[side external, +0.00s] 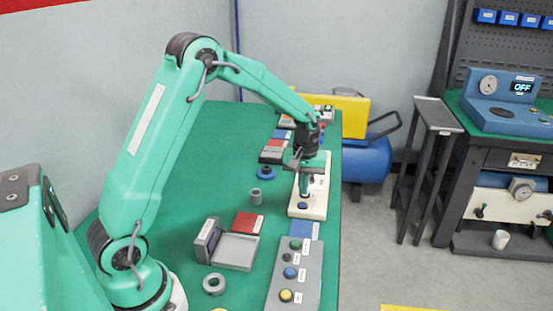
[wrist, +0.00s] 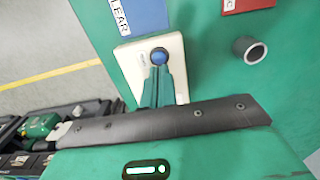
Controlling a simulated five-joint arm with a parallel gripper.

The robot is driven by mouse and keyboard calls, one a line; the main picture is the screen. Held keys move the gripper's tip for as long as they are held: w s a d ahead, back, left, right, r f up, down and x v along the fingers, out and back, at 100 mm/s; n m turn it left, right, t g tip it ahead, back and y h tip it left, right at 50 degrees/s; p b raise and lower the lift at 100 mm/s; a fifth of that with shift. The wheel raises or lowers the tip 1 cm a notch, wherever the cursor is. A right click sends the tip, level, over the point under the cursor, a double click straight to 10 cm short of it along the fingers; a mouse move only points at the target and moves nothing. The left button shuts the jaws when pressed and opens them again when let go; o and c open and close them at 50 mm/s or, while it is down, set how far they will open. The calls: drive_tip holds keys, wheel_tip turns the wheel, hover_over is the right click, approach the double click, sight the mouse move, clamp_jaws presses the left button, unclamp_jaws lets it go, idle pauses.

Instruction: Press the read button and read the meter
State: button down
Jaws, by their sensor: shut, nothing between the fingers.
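A cream panel (side external: 320,200) lies near the right edge of the green table, with a blue button (side external: 303,206) at its near end. In the wrist view the blue button (wrist: 158,56) sits on the cream panel (wrist: 131,57), beside a small label too blurred to read. My gripper (side external: 303,194) points down over this panel, its fingers shut and empty. In the wrist view the fingertips (wrist: 162,70) are right at the button's edge; I cannot tell if they touch it. A meter reading is not visible on the panel, part of which my gripper hides.
A grey box (side external: 296,272) with several coloured buttons stands nearer. A blue pad (wrist: 134,14) marked CLEAR adjoins the panel. A grey cylinder (side external: 255,196), a red block (side external: 249,222) and an open case (side external: 236,250) lie left. A separate bench device (side external: 505,103) shows OFF.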

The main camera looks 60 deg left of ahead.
sight(302, 204)
drive_tip(key=shift+f, duration=1.9)
drive_tip(key=shift+s+f, duration=0.15)
drive_tip(key=shift+f, duration=0.85)
drive_tip(key=shift+r, duration=0.15)
wheel_tip(302, 204, up, 15)
drive_tip(key=shift+w, duration=0.35)
